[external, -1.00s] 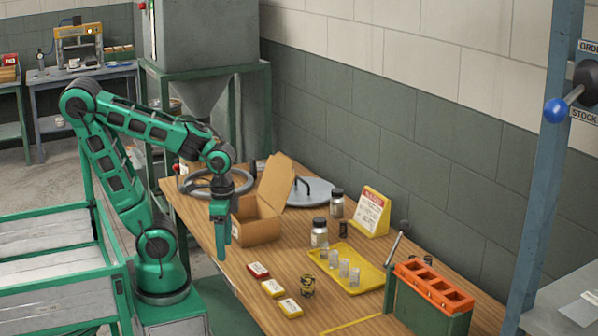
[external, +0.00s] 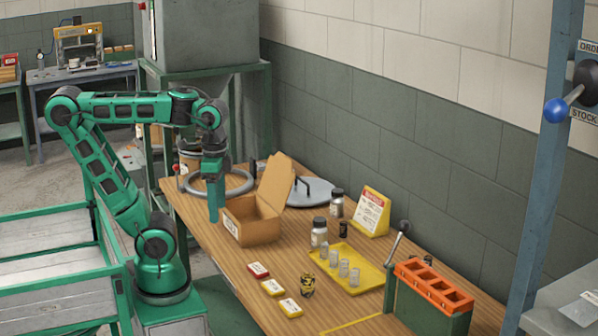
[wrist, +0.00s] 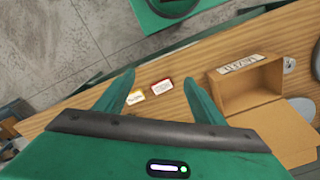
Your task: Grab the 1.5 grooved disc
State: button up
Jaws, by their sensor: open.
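I cannot make out which thing is the 1.5 grooved disc; no marking of 1.5 is readable. A small round black-and-yellow piece (external: 308,286) stands on the wooden table (external: 237,262), too small to tell whether it is grooved. A red labelled block (external: 258,270) and two yellow labelled blocks (external: 272,287) lie to its left. My gripper (external: 213,220) is open and empty, pointing down left of the open cardboard box (external: 250,228). In the wrist view, the red block (wrist: 162,85) and a yellow block (wrist: 135,97) show between my fingers (wrist: 155,85).
A yellow tray (external: 372,285) holds several small grey cylinders. Behind it stand jars (external: 319,233) and a yellow sign (external: 371,212). A grey ring (external: 238,184) and a round lid (external: 310,193) lie at the back. A green stand with an orange top (external: 434,287) is at front right.

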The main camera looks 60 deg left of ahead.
notch_tip(320, 180, up, 6)
jog(key=w+a+r+t+h, duration=0.1)
jog(key=w+a, duration=0.1)
jog(key=w, duration=1.2)
jog(key=w+a+r+t+h, duration=0.1)
jog(key=w+a, duration=0.2)
jog(key=w, duration=1)
jog(key=w+a+n+t+h, duration=0.1)
jog(key=w+a+t+h, duration=0.1)
jog(key=w+a, duration=1.55)
jog(key=a+f+n+t, duration=0.15)
jog(key=a+t, duration=0.25)
jog(key=a, duration=2.2)
jog(key=s+a+n+t, duration=0.15)
jog(key=s+a, duration=0.25)
jog(key=a, duration=0.4)
jog(key=s+a+t+y, duration=0.15)
jog(key=s+a, duration=0.25)
jog(key=a, duration=0.4)
jog(key=s+a+t, duration=0.2)
jog(key=s+a, duration=0.2)
jog(key=a, duration=0.4)
send_near(260, 164)
jog(key=x, duration=0.8)
jog(key=shift+w+a, duration=0.15)
jog(key=shift+w, duration=0.05)
jog(key=c, duration=1.5)
